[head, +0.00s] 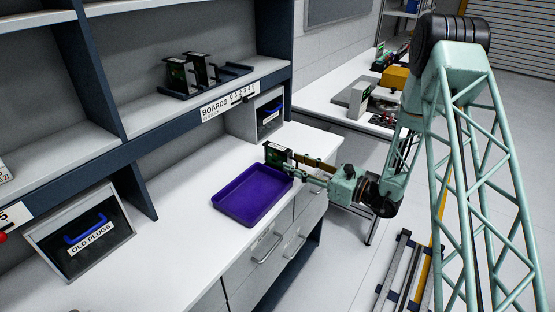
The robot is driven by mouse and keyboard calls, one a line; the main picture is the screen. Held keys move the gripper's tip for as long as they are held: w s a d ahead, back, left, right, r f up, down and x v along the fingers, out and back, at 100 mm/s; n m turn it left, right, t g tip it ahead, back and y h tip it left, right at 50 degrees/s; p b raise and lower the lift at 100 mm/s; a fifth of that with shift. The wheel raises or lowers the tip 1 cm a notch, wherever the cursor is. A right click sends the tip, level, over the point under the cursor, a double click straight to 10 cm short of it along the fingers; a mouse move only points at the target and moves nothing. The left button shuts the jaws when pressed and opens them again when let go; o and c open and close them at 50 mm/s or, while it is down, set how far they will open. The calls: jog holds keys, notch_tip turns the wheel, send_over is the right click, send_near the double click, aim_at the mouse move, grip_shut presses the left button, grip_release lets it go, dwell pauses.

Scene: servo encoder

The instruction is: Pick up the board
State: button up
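A board (277,154) with a dark frame and a green face is upright at the back right corner of the purple tray (247,216). I cannot tell whether it rests there or is held just above. My gripper (299,163) reaches in from the right, and its two fingers point left at the board. The fingertips meet or overlap the board's right side. Their grip on it is too small to make out. Two similar boards (177,76) (201,68) stand in a dark rack on the shelf above, behind the "BOARDS" label (230,102).
The white worktop (180,235) is clear left of the tray. An "OLD PLUGS" bin (85,240) stands at the left, and a small bin (268,115) sits under the shelf. The dark rack (235,72) has free room at its right. Another bench with equipment is behind.

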aim_at(284, 150)
jog(key=shift+a, duration=0.1)
jog(key=shift+b+x, duration=0.45)
jog(key=shift+x, duration=2.05)
jog(key=shift+w, duration=0.1)
jog(key=shift+c, duration=0.2)
jog(key=c, duration=0.9)
jog(key=shift+r, duration=0.1)
jog(key=shift+r+p, duration=0.85)
jog(key=shift+r, duration=4.1)
